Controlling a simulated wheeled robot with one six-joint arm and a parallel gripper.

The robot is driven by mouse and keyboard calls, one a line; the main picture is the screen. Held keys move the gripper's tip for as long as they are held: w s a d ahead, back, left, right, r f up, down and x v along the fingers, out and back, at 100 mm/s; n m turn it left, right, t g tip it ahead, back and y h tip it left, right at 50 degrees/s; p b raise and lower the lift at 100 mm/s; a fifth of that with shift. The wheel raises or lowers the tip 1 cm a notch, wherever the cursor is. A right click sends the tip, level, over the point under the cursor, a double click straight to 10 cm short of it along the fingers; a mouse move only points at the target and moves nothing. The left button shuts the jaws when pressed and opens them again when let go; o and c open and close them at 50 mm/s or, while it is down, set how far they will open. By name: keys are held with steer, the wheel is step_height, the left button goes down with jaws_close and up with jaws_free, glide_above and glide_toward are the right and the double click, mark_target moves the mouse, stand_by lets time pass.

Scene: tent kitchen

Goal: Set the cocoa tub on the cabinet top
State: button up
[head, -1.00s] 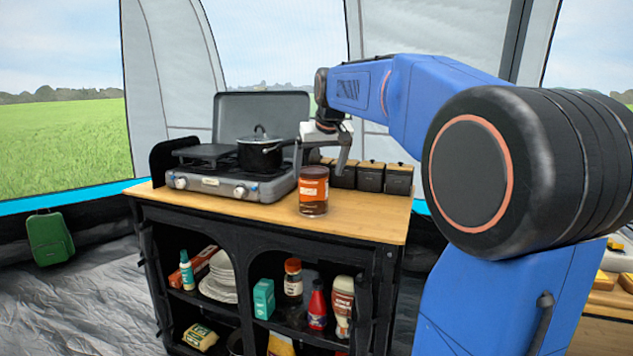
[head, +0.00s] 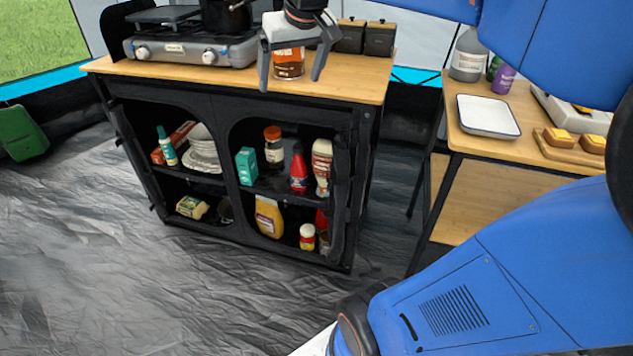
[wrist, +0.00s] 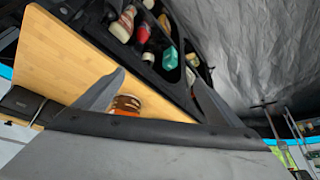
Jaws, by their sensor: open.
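The cocoa tub (head: 289,63), a brown jar with an orange label, stands upright on the wooden cabinet top (head: 180,74), right of the stove. My gripper (head: 290,83) is open and empty. In the head view its fingers appear on either side of the tub and in front of it, with the gripper body hiding the tub's top. In the wrist view the tub (wrist: 127,106) shows beside the left finger, partly hidden by the gripper's dark edge. I see no finger clearly touching it.
The camp stove (head: 190,50) with a dark pot (head: 226,16) fills the top's left part. Dark canisters (head: 379,38) stand behind the tub. Shelves below hold bottles and plates (head: 202,150). A second table (head: 470,140) with a white tray (head: 488,116) stands right.

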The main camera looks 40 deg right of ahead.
steer(key=s+a+f, duration=0.3)
steer(key=s+f, duration=0.6)
steer(key=s, duration=0.1)
steer(key=s+a+f+n, duration=0.1)
steer(key=s+a+f, duration=0.3)
steer(key=s+f, duration=0.5)
steer(key=shift+s+f+n+g+y, duration=0.3)
steer(key=shift+s+f+y, duration=0.1)
steer(key=shift+f, duration=0.05)
